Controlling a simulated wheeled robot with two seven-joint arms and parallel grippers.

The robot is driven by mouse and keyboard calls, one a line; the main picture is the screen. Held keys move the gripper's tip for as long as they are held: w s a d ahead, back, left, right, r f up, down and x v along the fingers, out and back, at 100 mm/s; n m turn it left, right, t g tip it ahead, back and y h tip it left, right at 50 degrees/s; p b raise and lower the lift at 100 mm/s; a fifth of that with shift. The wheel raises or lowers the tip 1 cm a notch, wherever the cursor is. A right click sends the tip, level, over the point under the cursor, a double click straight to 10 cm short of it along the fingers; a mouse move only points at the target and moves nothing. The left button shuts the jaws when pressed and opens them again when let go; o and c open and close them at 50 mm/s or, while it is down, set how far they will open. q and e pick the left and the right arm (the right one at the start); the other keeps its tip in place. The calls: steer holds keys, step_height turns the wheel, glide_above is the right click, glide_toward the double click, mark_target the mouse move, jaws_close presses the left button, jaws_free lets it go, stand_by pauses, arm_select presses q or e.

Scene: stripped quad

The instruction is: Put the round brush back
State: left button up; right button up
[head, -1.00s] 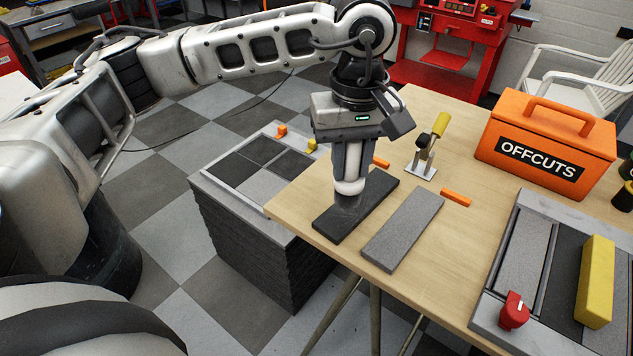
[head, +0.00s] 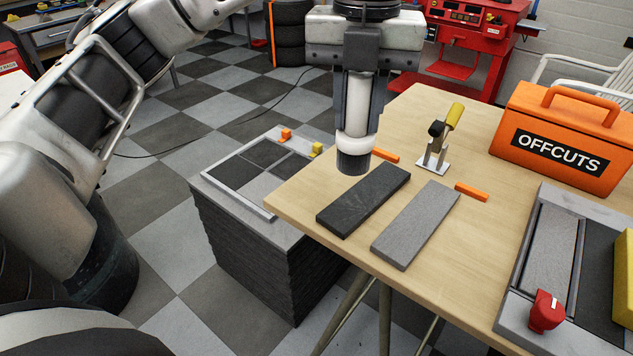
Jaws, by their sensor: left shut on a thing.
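My left gripper (head: 357,118) is shut on the round brush (head: 354,146), which has a white body and a dark round bristle end pointing down. The brush is upright and appears raised above the wooden table (head: 461,151), near the far end of a dark strip (head: 364,199). The gripper fingers hide the sides of the brush's upper part. My right gripper is not in view.
A light grey strip (head: 416,225) lies beside the dark one. A toggle clamp (head: 435,143), orange pieces (head: 471,192) and an orange OFFCUTS box (head: 558,138) stand behind. A grey tray with a red knob (head: 546,311) is at right. A tile stack (head: 249,240) stands left.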

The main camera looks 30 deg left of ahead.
arm_select(q)
steer(key=shift+n, duration=0.5)
steer(key=shift+w+a, duration=0.1)
steer(key=shift+a, duration=0.15)
steer(key=w+a+f+p, duration=0.1)
steer(key=w+a+f, duration=0.1)
steer(key=a+f, duration=0.1)
steer(key=w+a+f+p, duration=0.1)
steer(key=w+a+f, duration=0.2)
steer(key=a+f, duration=0.1)
steer(key=w+a+f+p, duration=0.1)
steer(key=w+a+f, duration=0.2)
steer(key=f, duration=0.2)
steer(key=shift+a+f, duration=0.25)
steer(key=shift+a, duration=0.15)
steer(key=shift+f, duration=0.15)
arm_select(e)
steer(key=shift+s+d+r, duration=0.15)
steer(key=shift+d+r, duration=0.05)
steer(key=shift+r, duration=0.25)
